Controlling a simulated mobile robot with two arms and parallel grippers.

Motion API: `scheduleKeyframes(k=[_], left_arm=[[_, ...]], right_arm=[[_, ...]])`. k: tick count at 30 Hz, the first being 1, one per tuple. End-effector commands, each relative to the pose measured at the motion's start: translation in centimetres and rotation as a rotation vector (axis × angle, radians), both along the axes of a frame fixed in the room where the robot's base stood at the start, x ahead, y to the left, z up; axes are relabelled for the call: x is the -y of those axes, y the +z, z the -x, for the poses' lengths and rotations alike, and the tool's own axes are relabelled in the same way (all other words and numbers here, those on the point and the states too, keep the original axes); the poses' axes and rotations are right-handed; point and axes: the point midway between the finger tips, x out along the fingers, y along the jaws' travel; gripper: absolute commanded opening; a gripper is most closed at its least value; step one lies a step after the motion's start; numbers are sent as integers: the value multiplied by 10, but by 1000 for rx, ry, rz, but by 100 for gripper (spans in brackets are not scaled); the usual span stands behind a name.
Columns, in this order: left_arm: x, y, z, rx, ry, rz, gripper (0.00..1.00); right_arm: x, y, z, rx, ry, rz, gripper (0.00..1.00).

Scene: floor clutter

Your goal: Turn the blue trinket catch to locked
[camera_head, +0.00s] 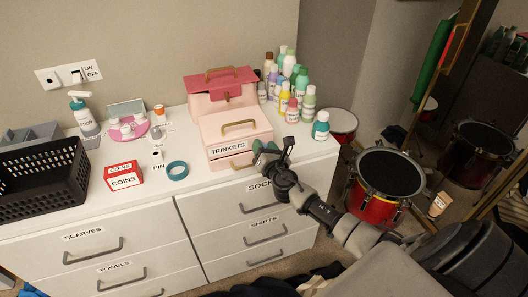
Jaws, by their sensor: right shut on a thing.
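The pink trinket box (228,126), labelled TRINKETS, stands on the white dresser with a metal handle on its lid. A small metal pull (242,163) shows low on its front. My right gripper (264,149) reaches in from the lower right and is at the right end of the box front. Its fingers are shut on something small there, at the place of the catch. The fingers hide the blue catch, so I cannot tell which way it points. My left gripper is not in view.
A pink box with a dark red lid (220,82) stands behind. Several bottles (291,105) crowd to the right. A COINS box (123,177), a teal ring (177,170) and a black basket (42,180) are left. Drums (390,175) stand on the floor at right.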

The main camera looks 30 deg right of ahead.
Motion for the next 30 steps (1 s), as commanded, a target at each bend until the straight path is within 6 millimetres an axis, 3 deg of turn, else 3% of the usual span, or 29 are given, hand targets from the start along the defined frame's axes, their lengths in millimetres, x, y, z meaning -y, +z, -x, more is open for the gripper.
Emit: scheduleKeyframes(k=[12,30], left_arm=[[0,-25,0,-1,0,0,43],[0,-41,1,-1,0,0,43]], right_arm=[[1,-4,0,94,-1,-388,19],[3,-4,1,219,-2,-906,19]])
